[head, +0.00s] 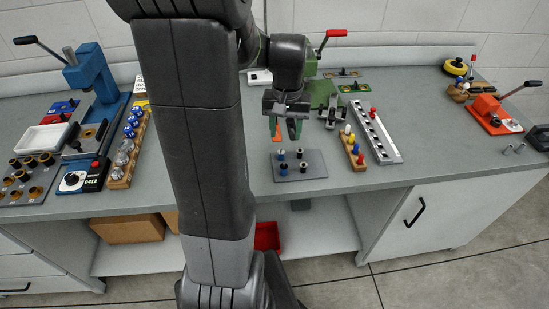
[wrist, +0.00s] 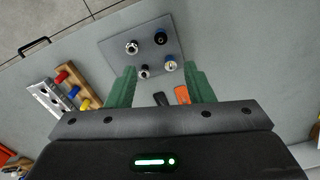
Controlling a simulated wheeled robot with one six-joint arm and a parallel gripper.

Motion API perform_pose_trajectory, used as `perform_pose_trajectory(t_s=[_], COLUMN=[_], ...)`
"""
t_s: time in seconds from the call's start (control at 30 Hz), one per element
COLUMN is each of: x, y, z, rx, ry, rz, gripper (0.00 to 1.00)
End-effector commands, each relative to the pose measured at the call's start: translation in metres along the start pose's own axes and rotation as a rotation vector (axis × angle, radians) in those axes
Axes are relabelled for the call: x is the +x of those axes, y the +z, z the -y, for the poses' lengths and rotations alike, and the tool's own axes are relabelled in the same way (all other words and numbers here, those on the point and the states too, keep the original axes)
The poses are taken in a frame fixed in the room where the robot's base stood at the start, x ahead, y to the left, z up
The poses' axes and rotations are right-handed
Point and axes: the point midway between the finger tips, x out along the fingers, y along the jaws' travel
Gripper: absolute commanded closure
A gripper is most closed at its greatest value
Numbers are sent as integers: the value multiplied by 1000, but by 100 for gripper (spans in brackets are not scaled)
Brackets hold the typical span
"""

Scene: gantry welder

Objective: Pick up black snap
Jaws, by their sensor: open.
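A grey plate (head: 316,159) lies on the bench and carries two black snaps and two blue ones. The black snaps (head: 299,154) (head: 303,167) stand on its right half, the blue ones (head: 281,156) (head: 283,170) on its left. My gripper (head: 285,131) is open and empty above the plate's far edge. In the wrist view its green fingers (wrist: 161,84) spread on either side of the nearer snaps.
An orange handle (wrist: 182,95) and a black one (wrist: 160,99) lie behind the plate. A wooden block with coloured pegs (head: 352,147) and a grey rail (head: 375,137) stand right of it. A wooden rack (head: 126,167) is at left. Bench around the plate's front is clear.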

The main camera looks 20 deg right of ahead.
Motion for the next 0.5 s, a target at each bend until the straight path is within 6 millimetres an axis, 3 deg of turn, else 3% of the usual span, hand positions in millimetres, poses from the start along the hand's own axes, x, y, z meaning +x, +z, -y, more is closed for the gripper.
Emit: perform_pose_trajectory(t_s=[0.23, 0.5], x=[50, 73], y=[1, 0], z=[0, 1], rx=[-1, -1], ry=[0, 0], rz=[6, 1], gripper=[53, 53])
